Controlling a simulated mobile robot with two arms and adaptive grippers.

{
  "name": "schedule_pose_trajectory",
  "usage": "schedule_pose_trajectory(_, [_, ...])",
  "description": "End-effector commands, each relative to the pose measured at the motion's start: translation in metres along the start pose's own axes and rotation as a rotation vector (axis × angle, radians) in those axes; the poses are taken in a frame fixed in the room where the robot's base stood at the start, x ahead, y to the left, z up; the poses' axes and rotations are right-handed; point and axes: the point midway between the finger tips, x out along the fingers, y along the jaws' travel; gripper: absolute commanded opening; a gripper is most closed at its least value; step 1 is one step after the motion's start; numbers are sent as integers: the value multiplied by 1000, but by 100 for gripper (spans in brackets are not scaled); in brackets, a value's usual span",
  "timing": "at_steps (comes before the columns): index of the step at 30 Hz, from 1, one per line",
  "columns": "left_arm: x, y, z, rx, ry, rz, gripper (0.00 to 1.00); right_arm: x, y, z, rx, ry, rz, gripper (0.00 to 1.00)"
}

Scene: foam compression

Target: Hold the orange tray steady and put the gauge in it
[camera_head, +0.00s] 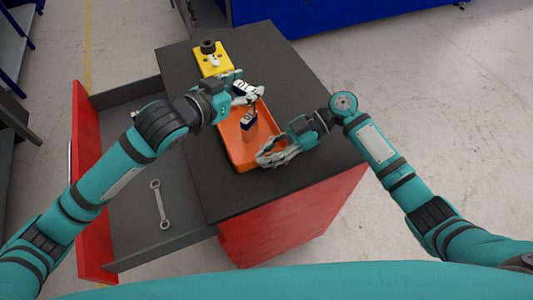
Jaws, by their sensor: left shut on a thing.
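The orange tray (234,145) lies on the dark top of the cabinet. My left gripper (258,97) is over the tray's far end, shut on a small white and dark piece (242,88), which the fingers partly hide. A small dark blue block with a white marked face (248,121) is over the tray's middle; I cannot tell whether it rests on the floor of the tray. Which of these two pieces is the gauge is too small to tell. My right gripper (264,158) is at the tray's near right edge, its fingers over the rim; its grip on the wall is unclear.
A yellow plate with a black knob (211,62) lies at the far end of the cabinet top (290,70). A drawer with a red front (90,180) is open on the left, with a wrench (160,204) inside. The cabinet top's near part is clear.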

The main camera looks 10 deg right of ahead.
Motion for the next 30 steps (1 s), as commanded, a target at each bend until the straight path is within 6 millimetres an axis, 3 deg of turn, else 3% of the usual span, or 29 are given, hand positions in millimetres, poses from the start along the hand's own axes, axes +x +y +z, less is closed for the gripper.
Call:
schedule_pose_trajectory(2, [2,0,5,-2,0,1,4,0,0,0,0,0,1,0])
schedule_pose_trajectory(3, [2,0,6,-1,2,1,47,0,0,0,0,0,1,0])
schedule_pose_trajectory(9, [2,0,5,0,2,1,73,0,0,0,0,0,1,0])
schedule_pose_trajectory(20, [-4,-1,7,-1,-1,-1,73,0,0,0,-1,0,1,0])
schedule_pose_trajectory(30, [-69,-1,7,1,-2,-1,73,-1,0,0,-1,0,2,0])
